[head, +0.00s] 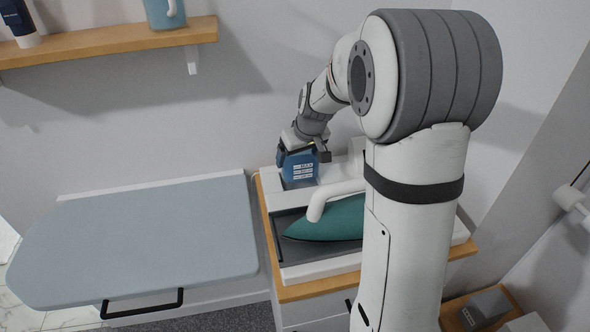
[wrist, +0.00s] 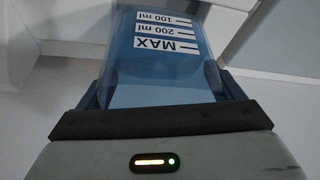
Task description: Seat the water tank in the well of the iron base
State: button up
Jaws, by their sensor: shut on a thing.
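The water tank (head: 301,167) is a blue see-through box with white fill marks. My gripper (head: 304,152) is shut on it from above. In the wrist view the tank (wrist: 165,60) sits between the fingers of my gripper (wrist: 165,95), its MAX and ml marks upside down. The white iron base (head: 322,268) stands on a wooden-topped cabinet. The tank is over the back left part of the base.
A teal iron (head: 335,222) with a white handle rests on the base, in front of the tank. A blue-grey ironing board (head: 140,240) lies to the left. A wooden shelf (head: 110,42) with a blue jug (head: 165,12) hangs at the upper left.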

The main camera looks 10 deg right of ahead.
aim_at(299, 164)
jog(key=shift+f, duration=2.15)
jog(key=shift+f, duration=0.15)
jog(key=o, duration=1)
jog(key=shift+c, duration=0.2)
jog(key=shift+s+r, duration=0.1)
jog(key=shift+r, duration=0.5)
jog(key=v, duration=1.1)
jog(key=shift+s, duration=0.2)
